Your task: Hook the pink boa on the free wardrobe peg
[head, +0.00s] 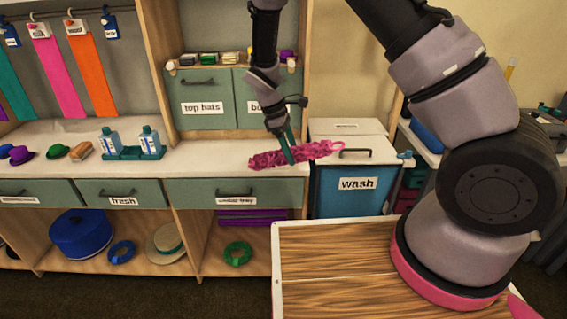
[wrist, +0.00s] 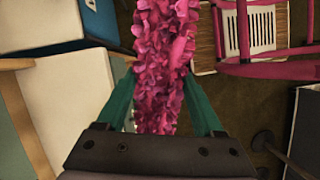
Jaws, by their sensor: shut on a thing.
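The pink boa (head: 263,160) is a fluffy length held roughly level in my gripper (head: 289,154), with a thin pink loop at its right end. It hangs in the air in front of the counter's right end and the wash bin. In the wrist view the boa (wrist: 163,50) runs between the two green fingers of my gripper (wrist: 160,90). The pegs are at the upper left of the head view. Teal, pink and orange strips hang there; the rightmost blue-tagged peg (head: 110,24) has no strip below it. Small tag writing is unreadable.
The white counter (head: 210,155) carries bottles in a green tray (head: 133,153) and small hats (head: 56,151). Drawers labelled "top hats" (head: 205,108) stand behind my gripper. The blue "wash" bin (head: 342,190) stands right of the counter. A wooden-topped surface (head: 335,250) is in front.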

